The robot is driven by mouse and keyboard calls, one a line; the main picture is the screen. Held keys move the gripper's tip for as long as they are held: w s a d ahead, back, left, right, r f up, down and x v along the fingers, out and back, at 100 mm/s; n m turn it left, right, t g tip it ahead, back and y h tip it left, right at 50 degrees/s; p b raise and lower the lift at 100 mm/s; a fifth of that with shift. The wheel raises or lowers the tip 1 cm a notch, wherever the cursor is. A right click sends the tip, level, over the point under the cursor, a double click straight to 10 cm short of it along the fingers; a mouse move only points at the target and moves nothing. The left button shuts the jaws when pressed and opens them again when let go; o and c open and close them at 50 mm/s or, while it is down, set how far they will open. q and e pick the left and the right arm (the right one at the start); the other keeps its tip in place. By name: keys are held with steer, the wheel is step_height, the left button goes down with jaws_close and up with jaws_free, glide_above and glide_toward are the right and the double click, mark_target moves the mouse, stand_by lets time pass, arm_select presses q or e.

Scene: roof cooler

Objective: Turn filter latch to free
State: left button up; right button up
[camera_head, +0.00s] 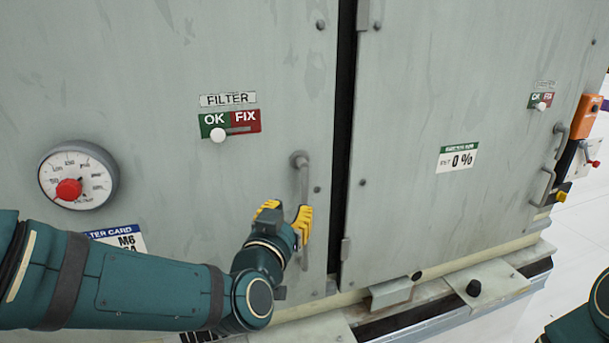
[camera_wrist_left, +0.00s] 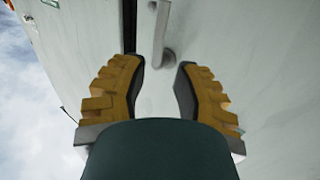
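The filter latch (camera_head: 300,164) is a grey lever on the left cabinet door, near the dark door gap. It hangs about straight down from its upper mount, and its lower part is partly hidden by my gripper. My left gripper (camera_head: 286,216) has yellow fingers and is at the lever's lower part. In the left wrist view my left gripper (camera_wrist_left: 160,88) is open, and the grey latch (camera_wrist_left: 163,38) shows ahead, roughly between the fingertips. I cannot tell whether a finger touches it. My right gripper is not in view.
A FILTER OK/FIX plate (camera_head: 230,123) has its white knob on the OK side. A round gauge (camera_head: 78,175) is at the left. A filter card (camera_head: 118,238) is partly behind my left arm. The right door (camera_head: 430,80) carries a 0 % label (camera_head: 457,158). A ledge (camera_head: 390,290) runs below.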

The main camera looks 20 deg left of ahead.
mark_target(303, 189)
arm_select(q)
steer(key=w+p, duration=0.3)
steer(key=w, duration=0.7)
steer(key=shift+f, duration=0.1)
steer(key=shift+s, duration=0.1)
jaws_close()
